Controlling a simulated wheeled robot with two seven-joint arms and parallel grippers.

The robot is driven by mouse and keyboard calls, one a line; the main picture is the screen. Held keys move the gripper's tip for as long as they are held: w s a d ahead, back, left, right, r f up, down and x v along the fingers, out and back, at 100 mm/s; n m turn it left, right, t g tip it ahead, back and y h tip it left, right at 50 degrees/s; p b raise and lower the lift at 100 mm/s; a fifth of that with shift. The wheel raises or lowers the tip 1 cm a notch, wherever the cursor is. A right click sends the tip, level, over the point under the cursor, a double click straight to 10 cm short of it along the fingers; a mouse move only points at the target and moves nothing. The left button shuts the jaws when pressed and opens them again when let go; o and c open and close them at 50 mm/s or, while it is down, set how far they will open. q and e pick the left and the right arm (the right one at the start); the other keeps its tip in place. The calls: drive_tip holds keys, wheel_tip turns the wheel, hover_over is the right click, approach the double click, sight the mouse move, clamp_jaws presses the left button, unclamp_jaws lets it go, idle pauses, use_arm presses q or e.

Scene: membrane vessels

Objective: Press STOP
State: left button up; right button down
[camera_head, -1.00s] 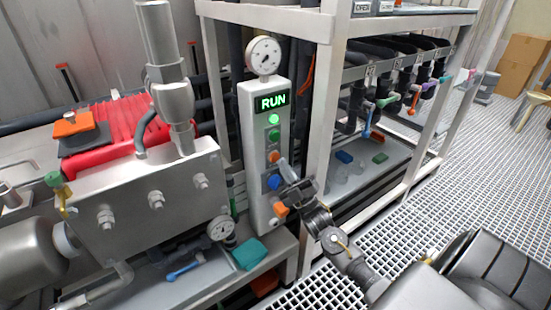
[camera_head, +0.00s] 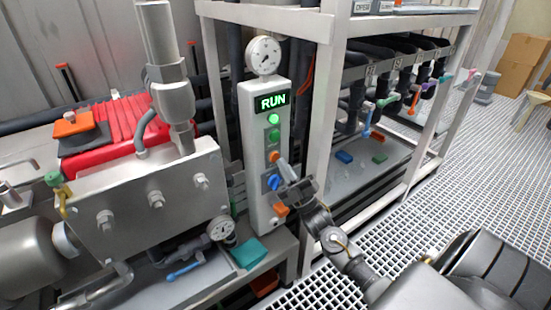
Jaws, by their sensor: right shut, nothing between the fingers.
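The white control box (camera_head: 257,130) stands upright left of the rack post, with a lit green RUN display (camera_head: 272,102). Below the display are a lit green lamp (camera_head: 274,119), a green button (camera_head: 274,135), an orange button (camera_head: 273,157), a blue knob (camera_head: 272,182) and a lower orange control (camera_head: 281,210). I cannot read any STOP label. My right gripper (camera_head: 283,165) is shut and empty, its tip at or just beside the right edge of the upper orange button. I cannot tell whether they touch. My left gripper is not in view.
A pressure gauge (camera_head: 263,55) tops the box. A steel block (camera_head: 150,195) with bolts stands to the left. A rack post (camera_head: 321,130) is close to the right of my gripper. A teal cloth (camera_head: 248,253) lies below. Grated floor is at the right.

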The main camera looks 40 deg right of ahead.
drive_tip(key=shift+w, duration=0.35)
drive_tip(key=shift+w+b, duration=0.3)
drive_tip(key=shift+w, duration=0.15)
idle(0.5)
drive_tip(key=shift+s, duration=0.15)
idle(0.3)
drive_tip(key=shift+s+p, duration=0.45)
drive_tip(key=shift+s, duration=0.25)
drive_tip(key=shift+s, duration=0.1)
drive_tip(key=s+p, duration=0.2)
drive_tip(key=s, duration=0.2)
drive_tip(key=shift+s, duration=0.4)
idle(0.5)
